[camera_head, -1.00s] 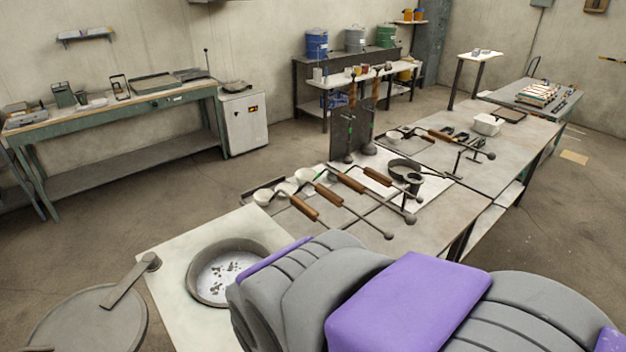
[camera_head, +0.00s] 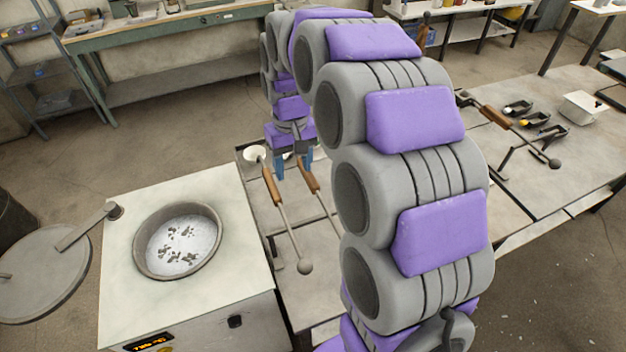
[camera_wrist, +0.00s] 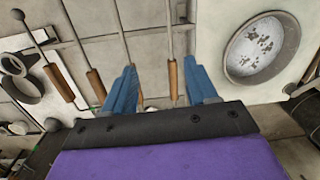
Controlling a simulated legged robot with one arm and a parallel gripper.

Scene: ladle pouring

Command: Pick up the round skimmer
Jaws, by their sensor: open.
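My gripper (camera_head: 291,161) is open above the rack of long-handled tools; its two blue fingers point down and hold nothing. In the wrist view my gripper (camera_wrist: 163,78) shows one wooden handle (camera_wrist: 173,82) between the fingers, nearer the right one. Part of another handle shows low behind the fingers, and another wooden handle (camera_wrist: 96,88) lies left of them. In the head view, two wooden handles (camera_head: 271,186) with steel rods lie just below the gripper. A white ladle cup (camera_head: 254,154) shows beside the gripper.
A furnace (camera_head: 122,245) with a round crucible (camera_head: 137,244) of silvery melt and dark flecks stands left of the rack. A round lid (camera_head: 35,280) is farther left. My arm hides the middle.

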